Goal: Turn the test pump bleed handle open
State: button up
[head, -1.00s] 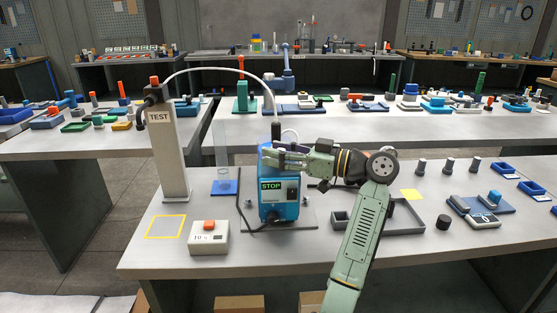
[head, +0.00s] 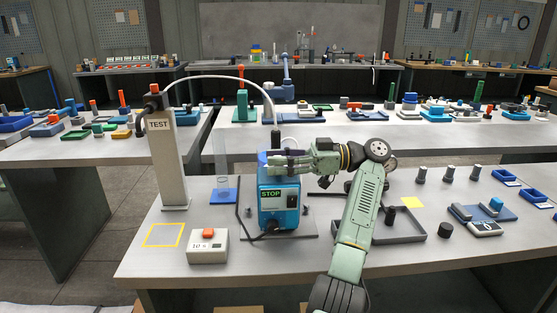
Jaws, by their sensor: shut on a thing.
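The test pump is a blue box (head: 270,220) on a grey plate on the near bench, with a green STOP display (head: 271,194) on its front. A black upright fitting (head: 276,139) rises behind its top, with a pale hose arching from it to the TEST post. My gripper (head: 276,164) reaches in from the right, level, at the top of the pump. Its fingers are shut on the bleed handle there. The handle itself is hidden by the fingers, so its angle cannot be told.
The grey TEST post (head: 170,160) stands left, near a clear cylinder on a blue base (head: 223,194). A white box with an orange button (head: 208,246) sits in front, beside a yellow outlined square (head: 163,235). A grey tray (head: 405,238) lies right, partly behind my arm.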

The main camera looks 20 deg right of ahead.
jog(key=shift+f, duration=0.1)
jog(key=o, duration=1.2)
jog(key=shift+d, duration=0.1)
jog(key=shift+v, duration=3.65)
